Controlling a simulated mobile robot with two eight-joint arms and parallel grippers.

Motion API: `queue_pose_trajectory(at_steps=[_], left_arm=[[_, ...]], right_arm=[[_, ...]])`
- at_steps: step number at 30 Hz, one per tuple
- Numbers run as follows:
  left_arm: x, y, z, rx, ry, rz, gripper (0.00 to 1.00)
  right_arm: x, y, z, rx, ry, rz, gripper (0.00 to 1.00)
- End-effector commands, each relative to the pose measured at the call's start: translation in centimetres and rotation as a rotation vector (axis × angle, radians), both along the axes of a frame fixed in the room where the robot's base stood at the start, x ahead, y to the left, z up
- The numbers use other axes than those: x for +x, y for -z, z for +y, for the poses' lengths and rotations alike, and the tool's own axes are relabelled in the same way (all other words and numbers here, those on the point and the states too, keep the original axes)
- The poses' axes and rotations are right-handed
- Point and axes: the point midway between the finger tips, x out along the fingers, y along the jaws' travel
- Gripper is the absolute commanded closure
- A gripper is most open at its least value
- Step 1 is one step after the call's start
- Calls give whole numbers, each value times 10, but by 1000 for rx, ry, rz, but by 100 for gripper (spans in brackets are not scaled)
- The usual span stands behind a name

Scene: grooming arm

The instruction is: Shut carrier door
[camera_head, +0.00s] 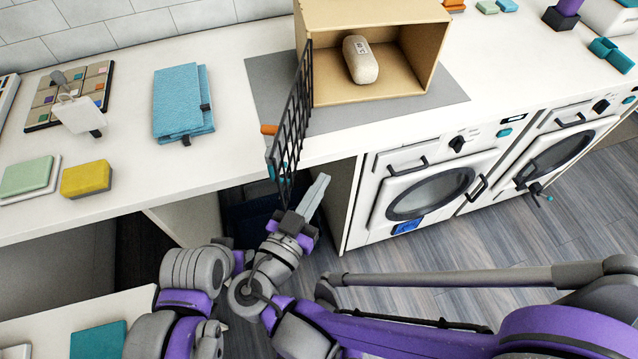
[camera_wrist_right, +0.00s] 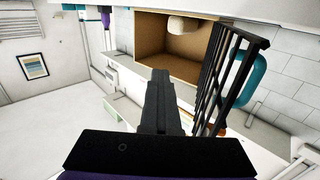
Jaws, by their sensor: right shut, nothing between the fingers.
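The carrier is a tan open-fronted box (camera_head: 320,50) on the counter; it also shows in the right wrist view (camera_wrist_right: 150,35). Its black wire-grid door (camera_head: 293,112) stands open at the box's left side, reaching out past the counter's front edge. A beige rounded item (camera_head: 360,60) lies inside. My right gripper (camera_head: 322,180) is shut and empty, in front of the counter edge, just right of the door's near end. In the right wrist view, the shut fingers (camera_wrist_right: 160,78) point towards the box, with the door (camera_wrist_right: 228,85) to their right. Contact cannot be told. My left gripper is not visible.
A grey mat (camera_head: 440,100) lies under the box. A folded blue towel (camera_head: 180,100) and a yellow sponge (camera_head: 86,179) lie left on the counter. Two front-loading machines (camera_head: 425,192) stand under it at the right. The mat's front right is clear.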

Motion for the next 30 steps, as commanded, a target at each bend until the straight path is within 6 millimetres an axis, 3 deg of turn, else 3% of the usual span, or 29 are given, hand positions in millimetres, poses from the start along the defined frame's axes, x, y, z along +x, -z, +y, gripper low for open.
queue_pose_trajectory(at_steps=[1, 8, 20, 30], left_arm=[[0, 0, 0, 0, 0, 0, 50], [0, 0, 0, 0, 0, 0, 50], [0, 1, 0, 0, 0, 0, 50], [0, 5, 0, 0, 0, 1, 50]], right_arm=[[0, 0, 0, 0, 0, 0, 96], [0, 0, 0, 0, 0, 0, 55], [-7, 0, 4, 0, -2, 0, 55], [-64, 1, 33, 1, -7, 0, 55]])
